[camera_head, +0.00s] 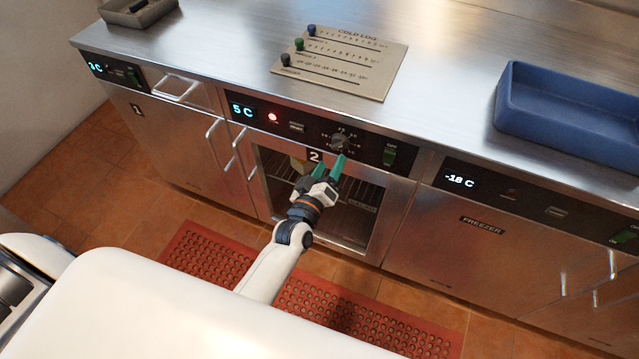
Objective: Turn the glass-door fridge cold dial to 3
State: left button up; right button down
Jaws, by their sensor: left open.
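The glass-door fridge (385,215) stands in the middle of the counter row, with a "2" label on its front. Its black control panel shows "5 C" in blue digits, a lit red light and a green switch marked OFF. The cold dial (341,141) is a grey round knob on this panel with small marks around it; its setting is too small to read. My left gripper (331,166) has green fingers, is open and empty, and is just below the dial, in front of the glass door's upper edge. Whether a fingertip touches the dial I cannot tell. My right gripper is not in view.
A cold log board (390,68) with coloured pegs lies on the steel counter. A blue bin (560,120) is at the right and a grey tray (150,12) at the back left. Unit 1 (165,130) and the freezer (470,240) flank the fridge. A red mat (205,255) covers the floor.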

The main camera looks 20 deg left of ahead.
pick_arm(q)
jog(key=s, duration=0.7)
jog(key=shift+a, duration=0.15)
jog(key=s+f+m+g, duration=0.25)
jog(key=s+f, duration=0.25)
jog(key=f, duration=0.5)
jog(key=s+f+m+g+h, duration=0.15)
jog(key=s+f+g, duration=0.3)
jog(key=f, duration=0.55)
jog(key=s+f+m+g+y, duration=0.1)
jog(key=s+f+m+g, duration=0.3)
jog(key=f, duration=0.6)
jog(key=s+a+f+m+g, duration=0.1)
jog(key=s+f, duration=0.3)
jog(key=s, duration=0.4)
jog(key=s+a+f+m+g, duration=0.1)
jog(key=s+a+f+g, duration=0.2)
jog(key=s, duration=0.6)
jog(key=s+a+f+m+g+y, duration=0.1)
jog(key=s+a+f+g, duration=0.1)
jog(key=s+f, duration=0.4)
jog(key=shift+s+a, duration=0.15)
jog(key=shift+s, duration=1.05)
